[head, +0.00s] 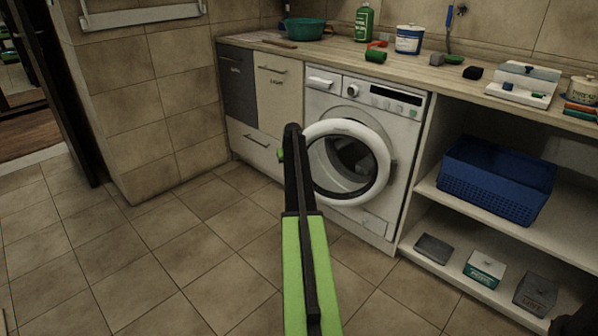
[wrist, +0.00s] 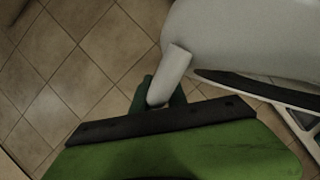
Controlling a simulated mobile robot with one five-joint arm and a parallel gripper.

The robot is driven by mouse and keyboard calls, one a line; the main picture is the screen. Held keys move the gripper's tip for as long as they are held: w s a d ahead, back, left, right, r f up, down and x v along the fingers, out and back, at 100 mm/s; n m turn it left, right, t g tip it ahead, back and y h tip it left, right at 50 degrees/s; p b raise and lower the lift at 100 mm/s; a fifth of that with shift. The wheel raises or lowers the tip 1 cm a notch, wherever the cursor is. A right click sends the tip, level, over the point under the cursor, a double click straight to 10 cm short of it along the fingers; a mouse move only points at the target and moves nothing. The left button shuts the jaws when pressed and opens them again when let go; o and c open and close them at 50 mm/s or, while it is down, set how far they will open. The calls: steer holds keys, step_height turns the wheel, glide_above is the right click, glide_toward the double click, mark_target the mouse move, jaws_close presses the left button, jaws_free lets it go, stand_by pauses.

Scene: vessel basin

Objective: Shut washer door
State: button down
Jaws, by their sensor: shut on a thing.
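The washing machine (head: 325,94) stands under the counter in the head view. Its round door, with a white ring (head: 346,128) and dark glass, stands out from the front and looks partly open, with its hinge side at the right. My gripper (wrist: 161,93) is shut on a white bar-like part (wrist: 172,72) at the door's free side in the wrist view, apparently its handle or edge. In the head view my arm hides most of the gripper; only a green bit of it (head: 281,154) shows left of the door.
Drawers and cupboards (head: 254,140) adjoin the washer at left. Open shelves at right hold a blue basket (head: 495,180) and several boxes. The counter (head: 345,50) carries bottles, a green basin (head: 304,29) and small items. The tiled floor (head: 150,245) at left is clear.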

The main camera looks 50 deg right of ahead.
steer(key=shift+w+d, duration=0.15)
steer(key=shift+d, duration=0.1)
steer(key=shift+s+d, duration=0.25)
steer(key=shift+s, duration=0.1)
steer(key=c, duration=1.3)
jaws_free()
steer(key=shift+s+d, duration=0.1)
steer(key=shift+c, duration=0.2)
steer(key=shift+a+r+p, duration=0.25)
steer(key=shift+r+p, duration=0.35)
steer(key=p+v, duration=1.4)
steer(key=v, duration=0.2)
steer(key=shift+p, duration=0.4)
